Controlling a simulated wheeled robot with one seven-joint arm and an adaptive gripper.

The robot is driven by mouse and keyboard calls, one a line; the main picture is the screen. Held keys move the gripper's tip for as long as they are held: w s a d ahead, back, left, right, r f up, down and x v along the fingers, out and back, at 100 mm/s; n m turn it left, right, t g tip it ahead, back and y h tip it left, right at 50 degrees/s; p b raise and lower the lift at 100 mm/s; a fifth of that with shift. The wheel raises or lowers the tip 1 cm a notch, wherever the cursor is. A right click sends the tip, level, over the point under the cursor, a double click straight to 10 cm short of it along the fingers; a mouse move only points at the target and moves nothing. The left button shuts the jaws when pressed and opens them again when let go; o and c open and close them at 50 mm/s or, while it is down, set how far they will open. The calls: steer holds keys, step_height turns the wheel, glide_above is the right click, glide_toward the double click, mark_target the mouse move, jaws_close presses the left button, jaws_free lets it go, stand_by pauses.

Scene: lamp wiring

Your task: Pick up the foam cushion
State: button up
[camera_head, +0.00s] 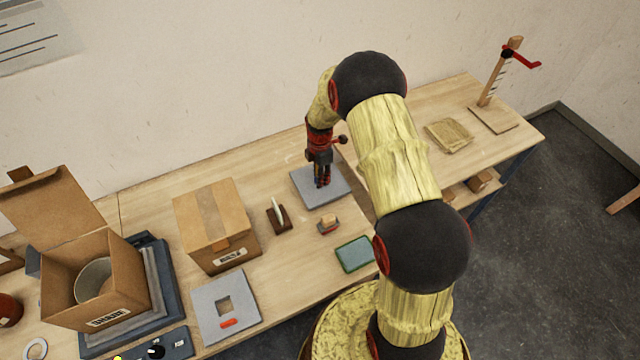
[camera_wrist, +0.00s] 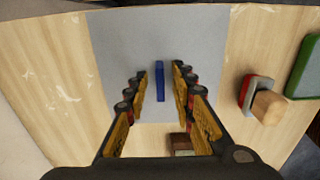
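A narrow blue piece (camera_wrist: 160,85), which may be the foam cushion, shows on the grey mat (camera_wrist: 115,45) in the wrist view. My gripper (camera_wrist: 160,76) is open, with its two fingers on either side of the blue piece and visible gaps between. In the head view my gripper (camera_head: 322,183) points down over the grey mat (camera_head: 309,195), and the blue piece cannot be made out there. I cannot tell from the wrist view how high the fingertips are above the mat.
A wooden-handled block (camera_head: 328,225) and a green-edged pad (camera_head: 355,254) lie in front of the mat. A dark brown holder (camera_head: 279,216) and a closed carton (camera_head: 215,225) stand to the left. Folded cloth (camera_head: 450,135) lies at the right.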

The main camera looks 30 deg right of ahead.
jaws_close()
steer(key=shift+r, duration=0.1)
stand_by(0.4)
